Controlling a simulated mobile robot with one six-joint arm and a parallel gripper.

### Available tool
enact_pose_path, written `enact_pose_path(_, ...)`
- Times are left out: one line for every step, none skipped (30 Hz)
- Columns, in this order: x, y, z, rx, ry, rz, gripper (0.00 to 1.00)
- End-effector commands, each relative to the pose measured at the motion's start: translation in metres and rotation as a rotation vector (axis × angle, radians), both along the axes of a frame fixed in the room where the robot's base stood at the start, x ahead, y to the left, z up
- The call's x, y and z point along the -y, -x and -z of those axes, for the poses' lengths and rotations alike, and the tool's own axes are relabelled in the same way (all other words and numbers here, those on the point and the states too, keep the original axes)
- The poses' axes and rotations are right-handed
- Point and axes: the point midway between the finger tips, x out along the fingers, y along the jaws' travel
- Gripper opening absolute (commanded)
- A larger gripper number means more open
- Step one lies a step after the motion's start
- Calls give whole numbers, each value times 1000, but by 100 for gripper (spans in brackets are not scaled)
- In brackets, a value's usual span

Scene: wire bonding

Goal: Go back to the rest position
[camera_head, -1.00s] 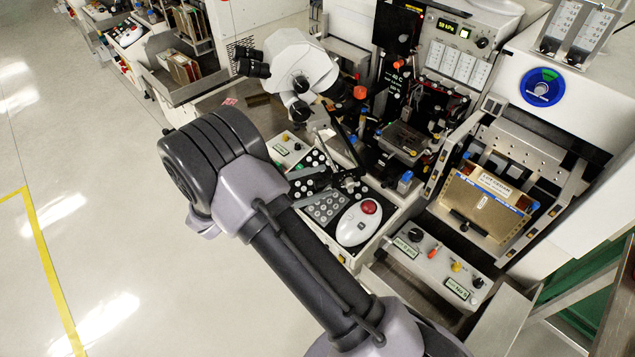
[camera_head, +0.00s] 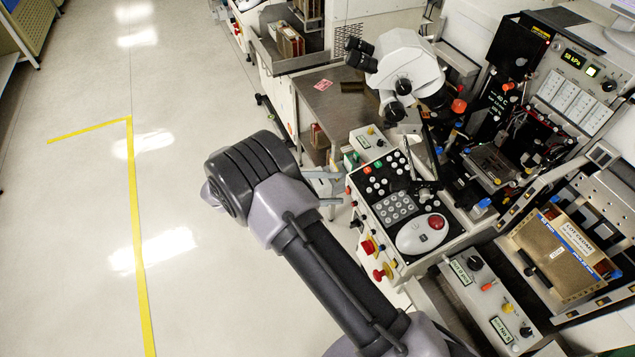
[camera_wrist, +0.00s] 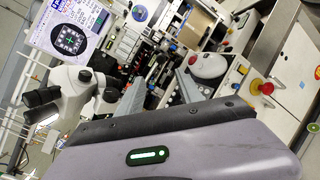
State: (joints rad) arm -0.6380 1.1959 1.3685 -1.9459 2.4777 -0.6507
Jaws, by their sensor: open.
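My arm stretches up from the bottom of the head view, with its dark wrist housing over the floor just left of the bonding machine. My gripper (camera_head: 334,188) points right, towards the machine's button panel (camera_head: 397,207). Its two grey fingers are apart, with nothing visible between them. In the wrist view the fingers of my gripper (camera_wrist: 160,92) also stand apart, with the machine beyond them. How far the fingertips are from the panel is hard to tell.
A white microscope (camera_head: 408,62) stands behind the panel. A white mouse-like control (camera_head: 421,234) with a red button lies on it. Red knobs (camera_head: 378,274) stick out at the front. A brown magazine (camera_head: 545,262) sits at right. The floor (camera_head: 70,220) at left is clear, with yellow tape.

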Motion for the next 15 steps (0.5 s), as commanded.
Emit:
enact_pose_path(-10, -1, -2, 2, -1, -2, 43)
enact_pose_path(-15, -1, -1, 2, 0, -1, 43)
enact_pose_path(-20, -1, -1, 1, 1, -2, 43)
enact_pose_path(-24, -1, -1, 1, 0, -1, 43)
enact_pose_path(-26, -1, -1, 1, 1, -2, 43)
enact_pose_path(-29, -1, 0, 1, 0, -1, 43)
enact_pose_path(-30, -1, 0, 1, 1, -1, 43)
enact_pose_path(-30, -1, 0, 0, 0, 0, 43)
enact_pose_path(-31, -1, 0, 0, 0, 0, 43)
enact_pose_path(-31, -1, 0, -1, 0, 0, 43)
enact_pose_path(-31, -1, 0, -1, 0, 0, 43)
enact_pose_path(-31, -1, 0, 0, 0, 0, 43)
enact_pose_path(-30, -1, 0, 0, 0, 0, 43)
enact_pose_path(-30, -1, 0, 0, 0, 0, 43)
enact_pose_path(-30, -1, 0, 0, 0, 0, 43)
